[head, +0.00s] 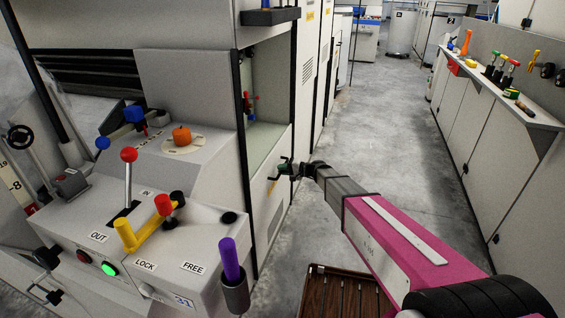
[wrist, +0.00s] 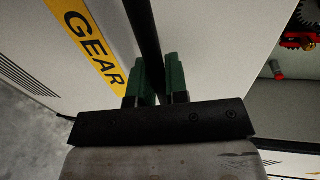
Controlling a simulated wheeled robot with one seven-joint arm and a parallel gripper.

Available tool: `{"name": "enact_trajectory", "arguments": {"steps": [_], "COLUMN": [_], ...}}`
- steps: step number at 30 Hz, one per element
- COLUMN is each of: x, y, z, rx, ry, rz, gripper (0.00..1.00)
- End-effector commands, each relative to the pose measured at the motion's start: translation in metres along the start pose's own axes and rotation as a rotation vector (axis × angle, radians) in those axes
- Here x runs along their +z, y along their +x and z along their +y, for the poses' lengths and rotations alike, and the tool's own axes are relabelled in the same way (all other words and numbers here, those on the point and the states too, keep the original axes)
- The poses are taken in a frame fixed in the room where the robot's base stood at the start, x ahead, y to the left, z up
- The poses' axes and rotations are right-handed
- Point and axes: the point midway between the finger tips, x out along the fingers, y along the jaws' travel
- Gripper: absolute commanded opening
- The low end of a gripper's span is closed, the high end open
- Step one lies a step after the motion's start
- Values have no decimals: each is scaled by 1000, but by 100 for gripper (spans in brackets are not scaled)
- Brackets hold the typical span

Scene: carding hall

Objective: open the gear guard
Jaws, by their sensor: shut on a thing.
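The gear guard (wrist: 85,85) is a pale grey panel with a yellow strip reading GEAR, seen close up in the wrist view. A dark upright bar (wrist: 146,45) runs beside this strip. My gripper (wrist: 160,82) has green fingers, one on each side of the bar, and is shut on it. In the head view my gripper (head: 285,168) is at the machine's side, by the lower grey panel (head: 268,215). The fingers hide part of the bar. How far the guard stands open, I cannot tell.
A control console (head: 185,235) with coloured levers stands at the left. A dark slatted wooden thing (head: 345,292) lies low in front. Cabinets (head: 475,120) with a tool-laden top line the right. The grey aisle floor (head: 375,125) between is clear.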

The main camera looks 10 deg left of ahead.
Motion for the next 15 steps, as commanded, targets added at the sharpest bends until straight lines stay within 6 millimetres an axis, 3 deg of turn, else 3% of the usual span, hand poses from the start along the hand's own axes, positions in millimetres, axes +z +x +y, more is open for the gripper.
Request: {"name": "enact_trajectory", "arguments": {"steps": [14,15], "x": [0,0], "y": [1,1], "z": [8,8], "rx": [2,2], "ry": [-1,-1], "rz": [1,1], "gripper": [0,18]}}
